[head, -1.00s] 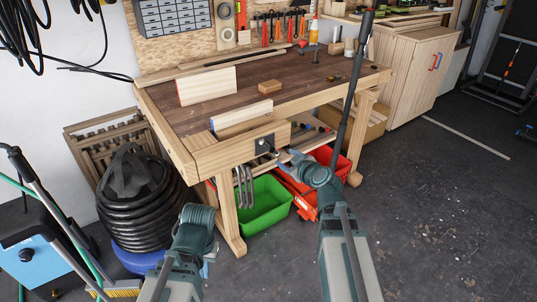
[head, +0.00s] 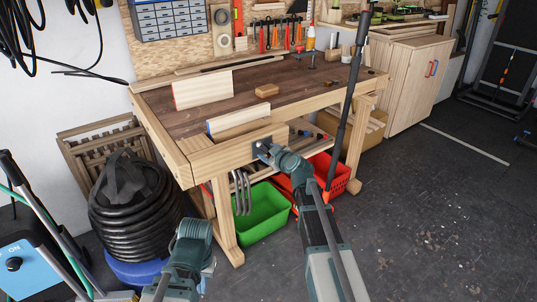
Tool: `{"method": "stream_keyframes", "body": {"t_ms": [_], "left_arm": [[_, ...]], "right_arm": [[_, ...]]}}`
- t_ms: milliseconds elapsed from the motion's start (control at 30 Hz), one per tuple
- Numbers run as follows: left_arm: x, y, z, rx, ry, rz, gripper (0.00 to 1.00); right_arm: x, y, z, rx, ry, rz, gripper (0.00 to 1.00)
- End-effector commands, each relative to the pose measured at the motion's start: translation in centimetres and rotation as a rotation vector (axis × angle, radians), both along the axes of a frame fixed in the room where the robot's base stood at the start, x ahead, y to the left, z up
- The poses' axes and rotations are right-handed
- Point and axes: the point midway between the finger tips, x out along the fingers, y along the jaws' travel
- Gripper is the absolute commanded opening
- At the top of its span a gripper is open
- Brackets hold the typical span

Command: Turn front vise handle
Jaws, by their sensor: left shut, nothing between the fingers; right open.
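The wooden workbench (head: 320,85) stands ahead with its front vise (head: 225,155) at the near left corner. The vise's dark metal plate (head: 257,146) shows on the front jaw; its handle is mostly hidden behind my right gripper. My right gripper (head: 263,150) is at the vise plate, open, its fingers small and partly hidden by the wrist. I cannot tell whether it touches the handle. My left gripper (head: 203,277) is low at the front, left of the bench leg, shut and empty, with its fingers barely visible.
A green bin (head: 262,212) and a red bin (head: 338,172) stand under the bench. A black hose coil (head: 135,210) is at the left. The floor at the right is clear.

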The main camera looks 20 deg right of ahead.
Motion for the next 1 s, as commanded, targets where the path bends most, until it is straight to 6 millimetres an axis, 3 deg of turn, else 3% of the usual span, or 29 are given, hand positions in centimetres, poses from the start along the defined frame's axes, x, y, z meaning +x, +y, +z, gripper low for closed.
{"method": "stream_keyframes", "body": {"t_ms": [200, 533, 1000], "left_arm": [[0.00, 0.00, 0.02, 0.000, 0.000, 0.000, 0.00], [0.00, 0.00, 0.01, 0.000, 0.000, 0.000, 0.00], [0.00, 0.00, 0.21, 0.000, 0.000, 0.000, 0.00]], "right_arm": [[-0.02, 0.01, 0.01, 0.000, 0.000, 0.000, 0.60], [-0.03, 0.00, 0.01, 0.000, 0.000, 0.000, 0.00], [-0.01, -0.01, 0.01, 0.060, 0.022, 0.000, 0.00]]}}
